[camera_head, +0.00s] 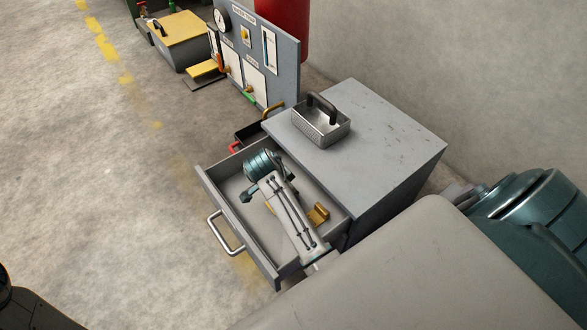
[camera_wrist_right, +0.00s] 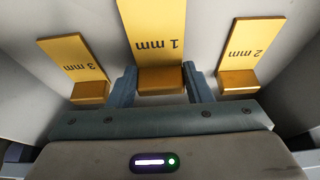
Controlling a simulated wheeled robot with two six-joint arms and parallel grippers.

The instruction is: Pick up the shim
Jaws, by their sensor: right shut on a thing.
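The right wrist view shows three flat yellow shims with raised brass tabs: the 1 mm shim (camera_wrist_right: 155,42) in the middle, the 3 mm shim (camera_wrist_right: 75,62) at left and the 2 mm shim (camera_wrist_right: 249,52) at right. My right gripper (camera_wrist_right: 160,80) is shut on the tab of the 1 mm shim, one finger on each side. In the head view, my right arm reaches down into the open drawer (camera_head: 228,181) and hides most of the shims. One brass tab (camera_head: 318,214) shows to the right of the arm. My left gripper is not in view.
The drawer's walls stand close around my right arm. The grey cabinet (camera_head: 385,132) carries a metal basket (camera_head: 322,127) with a dark handle. A gauge panel (camera_head: 275,62) stands behind. The floor at left is clear.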

